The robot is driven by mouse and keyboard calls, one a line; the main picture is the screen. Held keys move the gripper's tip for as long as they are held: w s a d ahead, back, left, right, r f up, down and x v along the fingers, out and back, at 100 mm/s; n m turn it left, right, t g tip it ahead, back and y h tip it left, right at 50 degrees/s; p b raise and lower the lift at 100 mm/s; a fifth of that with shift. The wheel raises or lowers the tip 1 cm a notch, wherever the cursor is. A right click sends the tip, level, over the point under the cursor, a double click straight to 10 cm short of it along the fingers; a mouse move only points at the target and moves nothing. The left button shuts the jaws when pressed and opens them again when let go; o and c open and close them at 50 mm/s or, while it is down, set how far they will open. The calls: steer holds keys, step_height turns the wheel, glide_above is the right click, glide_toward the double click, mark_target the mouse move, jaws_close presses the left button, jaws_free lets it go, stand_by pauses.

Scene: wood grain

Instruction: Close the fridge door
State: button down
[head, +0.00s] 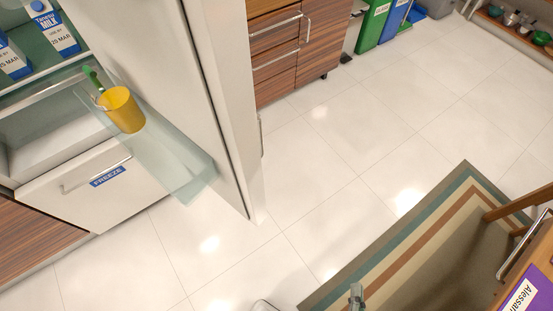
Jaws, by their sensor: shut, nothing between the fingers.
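The fridge door (185,70) is a tall white panel standing wide open in the left half of the head view. Its thin handle (261,135) is on the outer face, on the right side. The open fridge interior (60,130) is at the left, with blue and white milk cartons (58,30) on a shelf. A yellow cup (125,112) with something green in it stands over a clear glass shelf (170,160) near the door's inner side. My gripper (356,294) shows only as a small grey tip at the bottom edge, shut and empty, apart from the door.
A white drawer marked FREEZE (95,185) is below the fridge opening. A wooden cabinet (295,50) and green bin (374,25) stand behind the door. A striped rug (400,240) and wooden furniture (535,265) are at lower right. The tiled floor (330,170) between is clear.

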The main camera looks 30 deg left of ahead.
steer(key=w+a+r+g+y, duration=0.35)
steer(key=w+a+y, duration=0.45)
steer(key=w+a, duration=0.45)
steer(key=w+a+r+n+g+y, duration=0.1)
steer(key=a+r+n+g+y, duration=0.3)
steer(key=r, duration=0.4)
steer(key=w+a+r+n+g+y, duration=0.25)
steer(key=a+r+g, duration=0.3)
steer(key=r, duration=0.35)
steer(key=s+a+g, duration=0.1)
steer(key=s+a, duration=0.5)
steer(key=a, duration=0.3)
steer(key=shift+a, duration=0.3)
steer(key=shift+s, duration=0.15)
